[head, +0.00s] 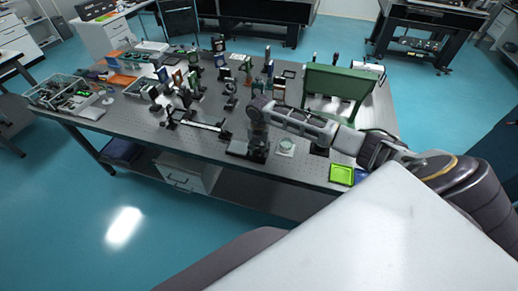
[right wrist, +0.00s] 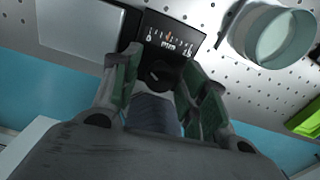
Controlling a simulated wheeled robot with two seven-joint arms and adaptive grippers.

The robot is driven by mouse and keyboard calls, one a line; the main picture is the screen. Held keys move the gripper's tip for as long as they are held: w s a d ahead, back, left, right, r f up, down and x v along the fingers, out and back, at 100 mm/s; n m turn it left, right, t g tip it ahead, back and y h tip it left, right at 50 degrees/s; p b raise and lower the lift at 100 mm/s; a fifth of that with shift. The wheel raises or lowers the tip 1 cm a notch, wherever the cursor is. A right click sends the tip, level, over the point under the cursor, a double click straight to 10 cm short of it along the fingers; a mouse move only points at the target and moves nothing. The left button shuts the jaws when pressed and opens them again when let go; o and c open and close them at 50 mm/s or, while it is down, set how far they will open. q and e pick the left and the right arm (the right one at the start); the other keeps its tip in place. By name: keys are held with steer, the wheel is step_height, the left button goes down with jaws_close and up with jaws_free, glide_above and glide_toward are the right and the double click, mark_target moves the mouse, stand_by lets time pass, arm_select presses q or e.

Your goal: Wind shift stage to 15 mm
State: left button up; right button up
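The shift stage (head: 238,148) is a dark block near the front edge of the optical table. In the right wrist view its black scale plate (right wrist: 172,36) shows a 0 at the left end, a number at the right end that looks like 25, and a small orange mark near the middle; the exact reading is too small to tell. A round black knob (right wrist: 158,74) sits below the scale. My right gripper (right wrist: 160,72) is open, with its green-padded fingers on either side of the knob and gaps visible. In the head view the right gripper (head: 258,148) points down at the stage. My left gripper is not visible.
A round glass dish (head: 286,146) stands just right of the stage, also large in the right wrist view (right wrist: 283,38). A lime-green tray (head: 341,175) lies further right. Several optical mounts (head: 185,90) crowd the left and back of the perforated table. A green board (head: 340,82) stands behind my right arm.

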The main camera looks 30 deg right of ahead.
steer(key=c, duration=0.8)
steer(key=shift+m, duration=0.6)
